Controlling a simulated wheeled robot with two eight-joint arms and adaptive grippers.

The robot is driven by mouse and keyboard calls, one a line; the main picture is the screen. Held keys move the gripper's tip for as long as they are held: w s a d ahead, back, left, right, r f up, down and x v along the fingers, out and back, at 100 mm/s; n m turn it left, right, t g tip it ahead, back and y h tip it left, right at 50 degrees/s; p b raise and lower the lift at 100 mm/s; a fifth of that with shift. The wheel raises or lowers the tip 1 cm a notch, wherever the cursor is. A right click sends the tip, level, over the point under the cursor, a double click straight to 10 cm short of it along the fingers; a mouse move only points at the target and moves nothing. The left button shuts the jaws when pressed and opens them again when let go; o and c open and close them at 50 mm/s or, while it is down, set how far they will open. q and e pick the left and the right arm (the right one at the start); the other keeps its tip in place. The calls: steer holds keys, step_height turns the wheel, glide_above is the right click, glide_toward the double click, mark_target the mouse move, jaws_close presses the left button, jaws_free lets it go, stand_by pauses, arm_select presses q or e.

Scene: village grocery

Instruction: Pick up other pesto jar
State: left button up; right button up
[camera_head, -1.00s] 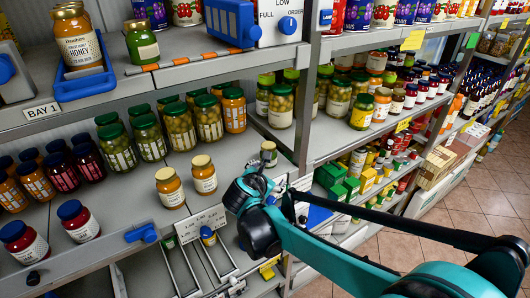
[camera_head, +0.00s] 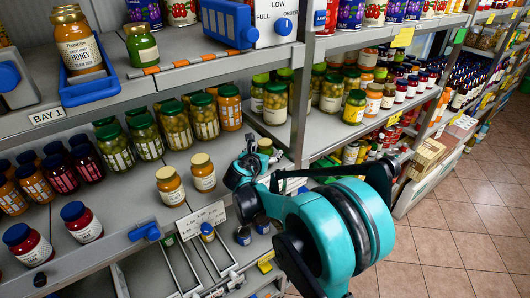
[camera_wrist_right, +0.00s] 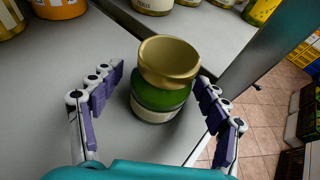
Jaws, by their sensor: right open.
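A green pesto jar with a gold lid (camera_wrist_right: 162,100) stands upright on the middle shelf. It sits between the spread fingers of my right gripper (camera_wrist_right: 157,108) in the right wrist view, with a gap on both sides. In the head view the same jar (camera_head: 265,146) shows only its top, just behind my right gripper (camera_head: 252,162); the gripper hides its lower part. My right gripper is open and holds nothing. Another green jar with a gold lid (camera_head: 142,45) stands on the upper shelf beside the honey. My left gripper is not in view.
Two yellow gold-lidded jars (camera_head: 203,172) stand left of my right gripper. Tall olive jars (camera_head: 204,117) stand behind them. A grey shelf post (camera_head: 303,100) rises close to the right of the pesto jar. The upper shelf (camera_head: 205,68) overhangs the back.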

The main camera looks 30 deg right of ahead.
steer(key=shift+s+a+r, duration=0.1)
steer(key=shift+c, duration=0.9)
steer(key=c, duration=1.4)
